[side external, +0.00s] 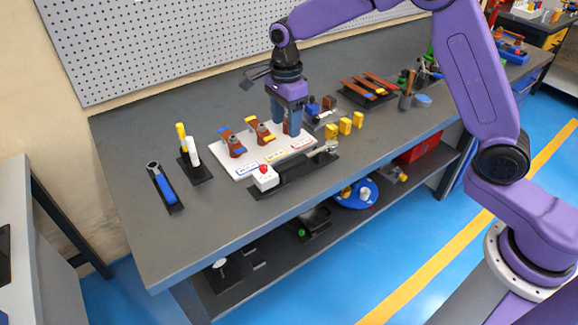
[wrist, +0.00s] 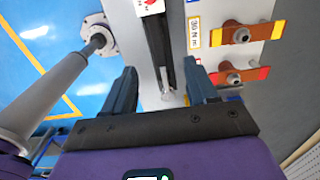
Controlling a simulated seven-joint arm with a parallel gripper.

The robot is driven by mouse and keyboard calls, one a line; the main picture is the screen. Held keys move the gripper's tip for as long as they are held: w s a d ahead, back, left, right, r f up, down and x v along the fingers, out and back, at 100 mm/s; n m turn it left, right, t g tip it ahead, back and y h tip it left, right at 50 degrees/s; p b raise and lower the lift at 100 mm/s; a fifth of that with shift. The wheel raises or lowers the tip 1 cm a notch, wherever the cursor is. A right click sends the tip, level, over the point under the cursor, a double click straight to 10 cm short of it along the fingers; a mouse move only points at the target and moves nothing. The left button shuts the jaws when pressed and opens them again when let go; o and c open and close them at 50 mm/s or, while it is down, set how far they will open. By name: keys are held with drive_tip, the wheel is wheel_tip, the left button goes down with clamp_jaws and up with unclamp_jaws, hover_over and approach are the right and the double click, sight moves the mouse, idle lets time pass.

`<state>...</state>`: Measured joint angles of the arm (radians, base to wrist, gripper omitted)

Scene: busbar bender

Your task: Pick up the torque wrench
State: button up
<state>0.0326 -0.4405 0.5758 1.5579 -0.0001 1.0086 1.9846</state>
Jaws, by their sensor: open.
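A blue-handled wrench with a dark round ratchet head, which looks like the torque wrench (side external: 166,187), lies in a black holder (side external: 174,208) at the left of the bench. It does not show in the wrist view. My gripper (side external: 284,122) is well to the right of it, above the back right part of the white labelled board (side external: 240,171). In the wrist view my gripper (wrist: 160,66) has its two dark fingers spread wide. Nothing is held between them. A black bar with a metal end (wrist: 168,95) shows beyond the gap.
Copper pieces with coloured ends (side external: 234,146) stand on the board. A white box with a red button (side external: 265,177) is at its front. Yellow and white cylinders (side external: 193,150) stand between board and wrench. Yellow blocks (side external: 345,126) are to the right. The bench's left front is clear.

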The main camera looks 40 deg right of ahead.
sight(289, 162)
wheel_tip(289, 162, down, 8)
drive_tip(key=shift+f, duration=0.25)
drive_tip(key=shift+s+d+f, duration=0.1)
drive_tip(key=shift+s+f, duration=0.05)
drive_tip(key=shift+f, duration=1.15)
drive_tip(key=shift+s+d+f, duration=0.1)
drive_tip(key=shift+s+f, duration=0.05)
drive_tip(key=shift+f, duration=1.15)
clamp_jaws()
